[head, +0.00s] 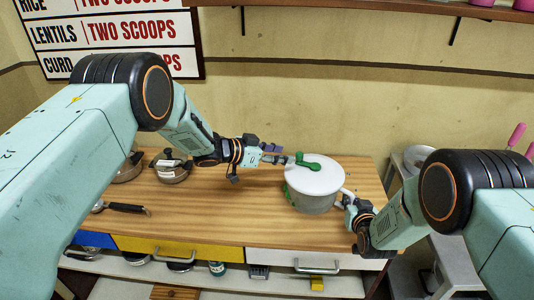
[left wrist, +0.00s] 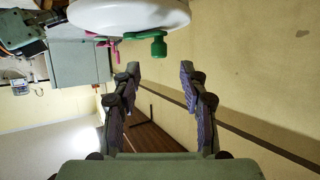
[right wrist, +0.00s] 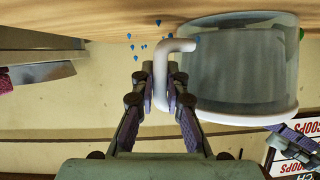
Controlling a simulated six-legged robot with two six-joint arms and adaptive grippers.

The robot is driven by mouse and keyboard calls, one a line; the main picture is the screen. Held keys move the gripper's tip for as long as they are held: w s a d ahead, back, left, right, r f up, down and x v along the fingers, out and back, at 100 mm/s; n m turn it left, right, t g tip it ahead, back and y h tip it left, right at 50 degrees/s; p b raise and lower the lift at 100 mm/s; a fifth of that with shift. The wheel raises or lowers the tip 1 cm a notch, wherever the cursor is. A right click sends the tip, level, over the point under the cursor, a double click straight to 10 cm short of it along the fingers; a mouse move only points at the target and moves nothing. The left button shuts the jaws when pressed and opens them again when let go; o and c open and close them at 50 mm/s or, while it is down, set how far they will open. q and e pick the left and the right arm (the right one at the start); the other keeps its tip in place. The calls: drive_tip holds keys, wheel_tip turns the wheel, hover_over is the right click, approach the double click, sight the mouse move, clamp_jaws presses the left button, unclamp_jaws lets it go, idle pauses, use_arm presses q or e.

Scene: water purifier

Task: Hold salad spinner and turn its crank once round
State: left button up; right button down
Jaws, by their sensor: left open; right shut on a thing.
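The salad spinner (head: 313,203) stands upright on the wooden counter, with a clear bowl and a white lid (head: 322,180). Its green crank (head: 309,162) lies across the lid, with the knob at the far left side. My left gripper (head: 288,160) is open and empty beside the crank. In the left wrist view the crank's green knob (left wrist: 159,46) is just beyond the gap between the fingertips. My right gripper (right wrist: 163,92) is shut on the spinner's white side handle (right wrist: 161,70). The bowl (right wrist: 240,65) is beside it in the right wrist view.
A lidded pot (head: 172,168) and a dark-handled utensil (head: 122,208) are on the left of the wooden counter (head: 215,215). Drawers with handles run along the front. A wall is close behind. The counter between the pots and the spinner is clear.

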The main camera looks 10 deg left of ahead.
sight(297, 154)
use_arm(q)
drive_tip(key=v, duration=0.4)
drive_tip(key=shift+s+a+r, duration=0.1)
drive_tip(key=shift+s+a, duration=0.05)
drive_tip(key=shift+x, duration=5.95)
drive_tip(key=shift+r, duration=0.2)
clamp_jaws()
